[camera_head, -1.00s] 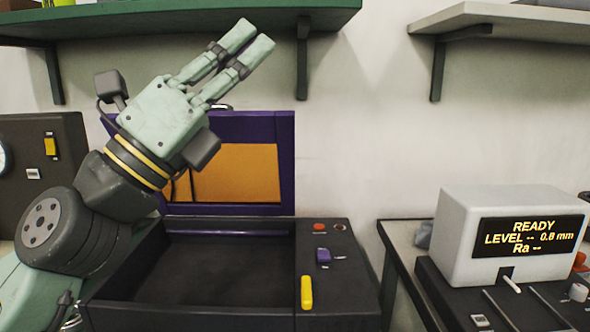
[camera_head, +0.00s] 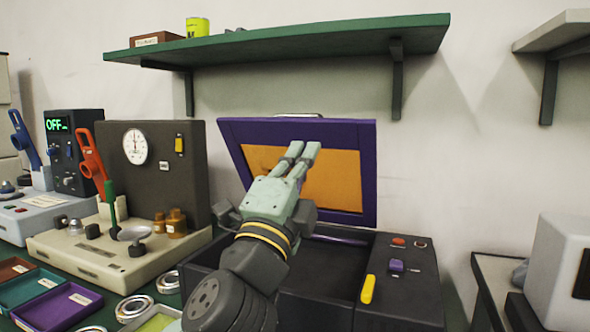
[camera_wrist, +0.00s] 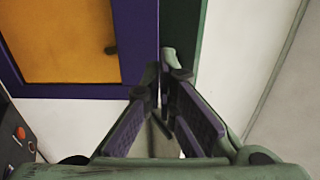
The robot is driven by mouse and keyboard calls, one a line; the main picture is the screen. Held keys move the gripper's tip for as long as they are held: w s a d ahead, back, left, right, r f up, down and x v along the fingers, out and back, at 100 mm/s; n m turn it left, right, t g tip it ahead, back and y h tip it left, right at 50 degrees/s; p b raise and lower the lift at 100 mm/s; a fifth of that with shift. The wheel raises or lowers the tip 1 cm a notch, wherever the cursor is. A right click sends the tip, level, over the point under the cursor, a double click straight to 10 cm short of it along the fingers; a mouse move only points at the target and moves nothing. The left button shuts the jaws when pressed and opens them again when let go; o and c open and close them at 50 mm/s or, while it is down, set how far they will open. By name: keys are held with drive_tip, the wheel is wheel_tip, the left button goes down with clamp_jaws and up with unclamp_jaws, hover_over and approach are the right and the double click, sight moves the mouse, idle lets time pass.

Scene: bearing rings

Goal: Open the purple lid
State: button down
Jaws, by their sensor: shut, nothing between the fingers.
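The purple lid (camera_head: 365,170) stands raised at the back of a dark box, its purple frame around an orange panel. A metal handle (camera_head: 298,115) shows on its top edge. In the wrist view the lid's purple frame (camera_wrist: 143,40) and orange panel fill the upper left. My gripper (camera_head: 303,148) overlaps the lid's upper middle in the head view, fingers pointing up. In the wrist view my gripper (camera_wrist: 163,75) has its fingertips together, just beside the lid's frame edge, with nothing held. I cannot tell whether they touch the lid.
The box's open tray (camera_head: 320,290) lies below, partly hidden by my arm. Its right panel carries a yellow handle (camera_head: 367,289), a purple switch (camera_head: 397,265) and a red button (camera_head: 398,242). A green shelf (camera_head: 290,38) hangs above. A gauge stand (camera_head: 150,180) is left.

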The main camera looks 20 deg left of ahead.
drive_tip(key=p+x, duration=0.1)
drive_tip(key=x, duration=0.5)
drive_tip(key=shift+w+r, duration=0.2)
drive_tip(key=shift+w, duration=0.1)
drive_tip(key=shift+r+p, duration=0.1)
drive_tip(key=shift+p, duration=0.2)
drive_tip(key=w+r+g+p, duration=0.2)
drive_tip(key=w+r+p, duration=0.1)
drive_tip(key=w+p, duration=0.4)
drive_tip(key=w+r+g+p, duration=0.2)
drive_tip(key=w+p, duration=0.4)
drive_tip(key=w, duration=0.3)
drive_tip(key=shift+d+r+p, duration=0.3)
drive_tip(key=shift+r+p, duration=0.1)
drive_tip(key=shift+r, duration=0.05)
